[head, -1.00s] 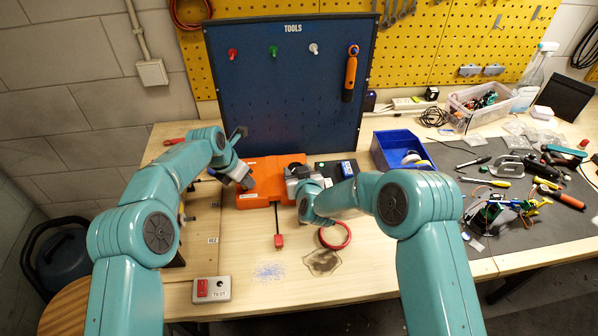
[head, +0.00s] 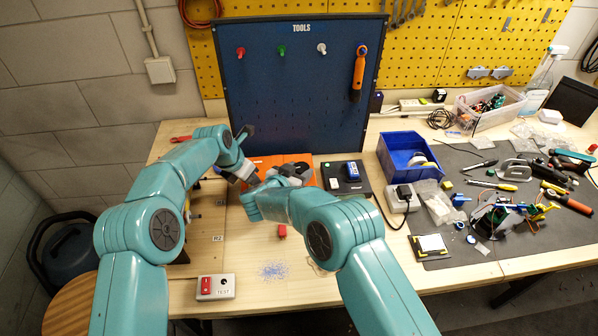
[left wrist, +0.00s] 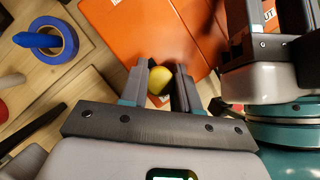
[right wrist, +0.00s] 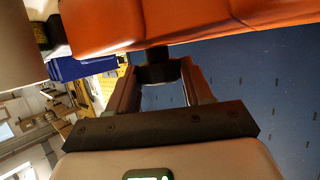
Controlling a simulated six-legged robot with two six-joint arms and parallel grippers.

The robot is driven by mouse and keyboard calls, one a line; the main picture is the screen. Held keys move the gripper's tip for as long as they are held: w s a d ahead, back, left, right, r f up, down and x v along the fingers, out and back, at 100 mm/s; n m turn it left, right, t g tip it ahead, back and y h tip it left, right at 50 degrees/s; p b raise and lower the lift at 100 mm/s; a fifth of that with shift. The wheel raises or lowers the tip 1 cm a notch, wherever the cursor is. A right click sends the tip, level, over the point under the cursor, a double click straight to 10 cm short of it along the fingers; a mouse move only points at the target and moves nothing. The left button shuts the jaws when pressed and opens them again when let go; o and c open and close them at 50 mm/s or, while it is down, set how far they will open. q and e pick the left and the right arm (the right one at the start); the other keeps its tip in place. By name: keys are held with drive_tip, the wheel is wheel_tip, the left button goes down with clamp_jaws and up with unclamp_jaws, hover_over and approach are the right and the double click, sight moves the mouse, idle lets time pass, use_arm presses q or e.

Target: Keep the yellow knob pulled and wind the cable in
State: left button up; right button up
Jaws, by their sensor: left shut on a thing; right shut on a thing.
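The orange cable case (head: 262,160) stands on the bench below the blue tool board. In the left wrist view the yellow knob (left wrist: 160,79) sits between the fingers of my left gripper (left wrist: 168,75), which is shut on it beside the orange case (left wrist: 125,30). My right gripper (right wrist: 160,80) is shut on a dark round crank handle (right wrist: 157,68) at the case. In the head view my left gripper (head: 246,172) and right gripper (head: 292,172) are close together over the case. The red cable end (head: 282,230) lies in front of the case; my right arm hides the cable.
A black device (head: 346,185) and a blue bin (head: 397,150) stand right of the case. A TEST switch box (head: 215,287) is at the front left. A blue tape roll (left wrist: 50,40) lies near my left gripper. The right bench is cluttered.

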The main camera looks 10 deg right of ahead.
drive_tip(key=shift+w+r, duration=0.1)
drive_tip(key=shift+r, duration=0.1)
idle(0.3)
drive_tip(key=o, duration=1)
drive_tip(key=shift+f, duration=0.1)
